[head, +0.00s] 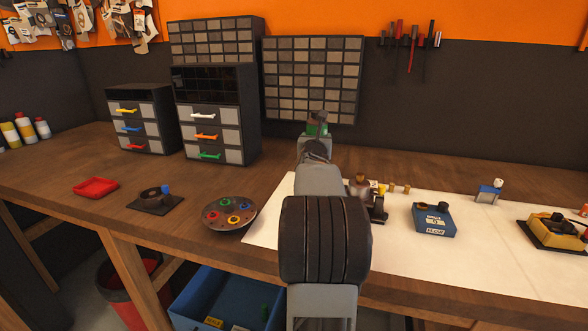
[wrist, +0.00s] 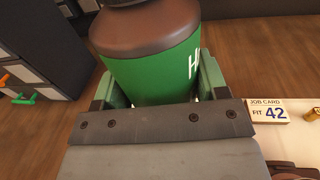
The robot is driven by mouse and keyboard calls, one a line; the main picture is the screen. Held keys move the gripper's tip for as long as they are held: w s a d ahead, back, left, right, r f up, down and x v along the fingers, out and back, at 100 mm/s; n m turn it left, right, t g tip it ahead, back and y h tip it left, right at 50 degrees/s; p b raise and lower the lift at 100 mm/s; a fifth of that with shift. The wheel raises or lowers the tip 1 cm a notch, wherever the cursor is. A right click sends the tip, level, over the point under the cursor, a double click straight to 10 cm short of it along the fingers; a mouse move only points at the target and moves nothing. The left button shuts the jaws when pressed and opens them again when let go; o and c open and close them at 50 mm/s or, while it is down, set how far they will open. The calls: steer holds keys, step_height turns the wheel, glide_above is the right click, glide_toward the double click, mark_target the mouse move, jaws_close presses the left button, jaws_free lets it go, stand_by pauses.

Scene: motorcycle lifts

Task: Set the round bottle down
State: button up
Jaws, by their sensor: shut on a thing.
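The round bottle (wrist: 150,65) is green with a brown shoulder and partly visible white lettering. In the wrist view it stands between the two green fingers of my gripper (wrist: 157,88), which is shut on it. Its top is cut off by the frame and its base is hidden by my gripper. In the head view my gripper (head: 317,128) is at the far end of my arm, towards the back of the wooden bench (head: 130,222). Only a little green shows there. I cannot tell whether the bottle's base touches the bench.
Drawer cabinets (head: 215,120) stand at the back left. A white mat (head: 400,260) carries a blue box (head: 433,220) and small parts. A round tray (head: 229,214) and a red tray (head: 96,187) lie left. A job card (wrist: 268,110) is right of my gripper. Bare wood surrounds the bottle.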

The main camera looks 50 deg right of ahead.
steer(key=shift+w+a+f+p, duration=0.45)
steer(key=shift+w+f, duration=0.85)
steer(key=shift+w, duration=0.4)
steer(key=shift+w+a+f+p, duration=0.3)
steer(key=shift+w+f+p, duration=0.1)
steer(key=shift+w+f, duration=1.1)
steer(key=shift+w+a+f+p, duration=0.45)
steer(key=shift+w+f, duration=0.65)
steer(key=shift+w, duration=0.75)
steer(key=shift+w+f, duration=0.2)
steer(key=shift+f, duration=1.55)
steer(key=shift+f, duration=0.2)
steer(key=o, duration=1.1)
steer(key=shift+o, duration=0.2)
